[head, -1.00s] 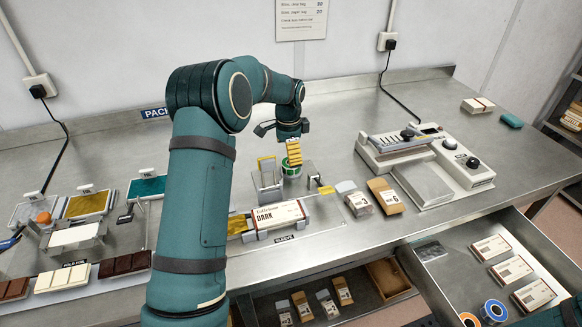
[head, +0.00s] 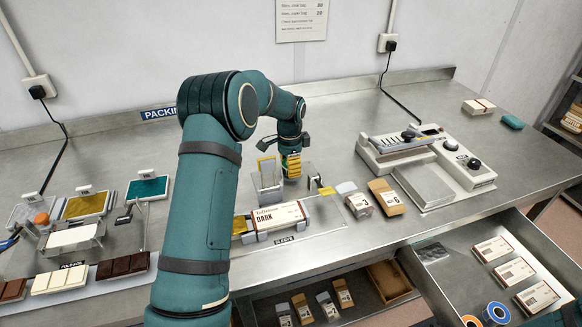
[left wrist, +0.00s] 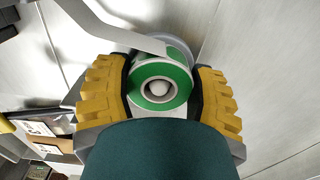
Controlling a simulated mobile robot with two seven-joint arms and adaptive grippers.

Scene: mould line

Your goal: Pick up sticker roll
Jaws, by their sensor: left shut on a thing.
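The sticker roll (left wrist: 160,84) is a green and white ring in the left wrist view, with a pale peg end showing in its centre. My left gripper (left wrist: 163,95) has its yellow ribbed fingers shut on it from both sides. In the head view my left gripper (head: 291,165) points down at the label dispenser, beside its upright plate. Only a little green of the roll shows there, below the fingers. I cannot tell whether the roll is clear of its peg. My right gripper is not in view.
A sleeved dark bar (head: 278,217) lies just in front of the dispenser plate (head: 267,178). Two small cartons (head: 386,197) stand to the right, with a sealing machine (head: 425,165) behind them.

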